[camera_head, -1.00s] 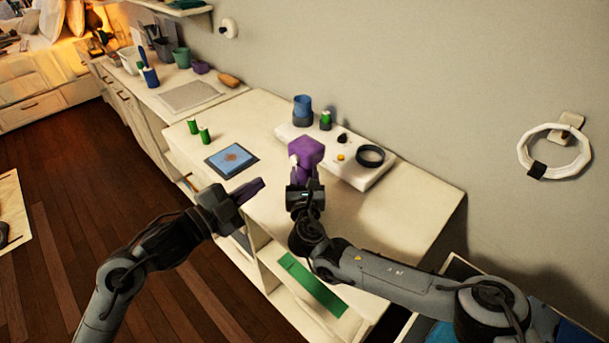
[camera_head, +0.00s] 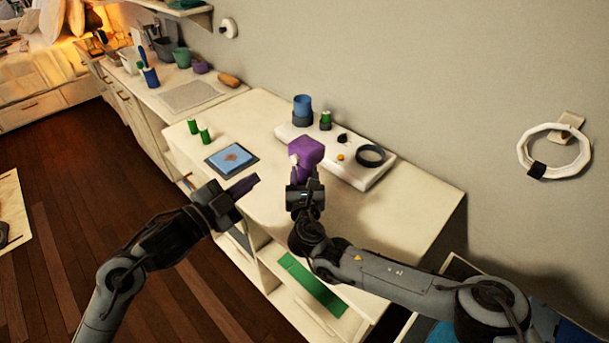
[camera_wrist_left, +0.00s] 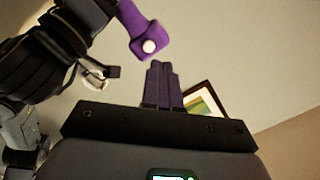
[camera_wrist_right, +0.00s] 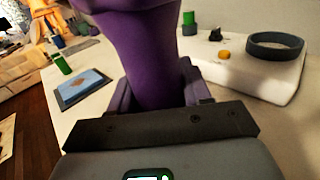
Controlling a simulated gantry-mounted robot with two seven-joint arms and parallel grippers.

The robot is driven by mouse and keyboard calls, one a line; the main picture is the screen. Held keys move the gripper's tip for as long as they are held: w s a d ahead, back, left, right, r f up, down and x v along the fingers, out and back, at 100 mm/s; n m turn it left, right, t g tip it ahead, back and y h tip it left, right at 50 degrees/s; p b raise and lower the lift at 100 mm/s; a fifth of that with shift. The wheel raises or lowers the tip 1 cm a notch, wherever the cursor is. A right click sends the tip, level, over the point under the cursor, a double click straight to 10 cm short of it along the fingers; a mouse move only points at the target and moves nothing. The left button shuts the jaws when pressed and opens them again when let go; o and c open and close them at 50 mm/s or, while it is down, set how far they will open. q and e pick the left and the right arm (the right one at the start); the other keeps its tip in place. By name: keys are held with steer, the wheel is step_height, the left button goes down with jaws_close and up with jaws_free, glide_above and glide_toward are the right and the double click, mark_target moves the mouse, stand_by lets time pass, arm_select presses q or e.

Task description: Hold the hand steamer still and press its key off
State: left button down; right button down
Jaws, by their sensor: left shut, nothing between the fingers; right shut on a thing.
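The purple hand steamer (camera_head: 306,151) is held up over the white counter by my right gripper (camera_head: 305,180). In the right wrist view its purple handle (camera_wrist_right: 147,60) rises between the fingers of that gripper. A round white key (camera_wrist_left: 149,46) shows on the steamer in the left wrist view. My left gripper (camera_head: 252,184) is shut and empty, to the left of the steamer and apart from it. Its closed purple fingers (camera_wrist_left: 161,84) point toward the steamer in the left wrist view, with a gap below the key.
A white board (camera_head: 366,178) with a dark ring (camera_head: 370,156) and a blue cup (camera_head: 302,106) lies behind the steamer. A blue picture pad (camera_head: 231,159) and green spools (camera_head: 205,136) are on the counter's left. A white coil (camera_head: 556,151) hangs on the wall.

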mark_target(295, 159)
arm_select(q)
steer(key=w+a+r+n+t+y, duration=0.3)
steer(key=a+r+n+t+y, duration=0.4)
steer(key=n, duration=0.7)
steer(key=s+d+f+n+g+y, duration=0.45)
steer(key=d+f+n, duration=0.3)
steer(key=n, duration=0.65)
steer(key=w+d, duration=0.6)
steer(key=d, duration=0.1)
steer(key=shift+r+t+y, duration=0.25)
steer(key=shift+t+y, duration=0.1)
steer(key=shift+t, duration=0.1)
steer(key=shift+w+d, duration=0.1)
steer(key=shift+d, duration=0.05)
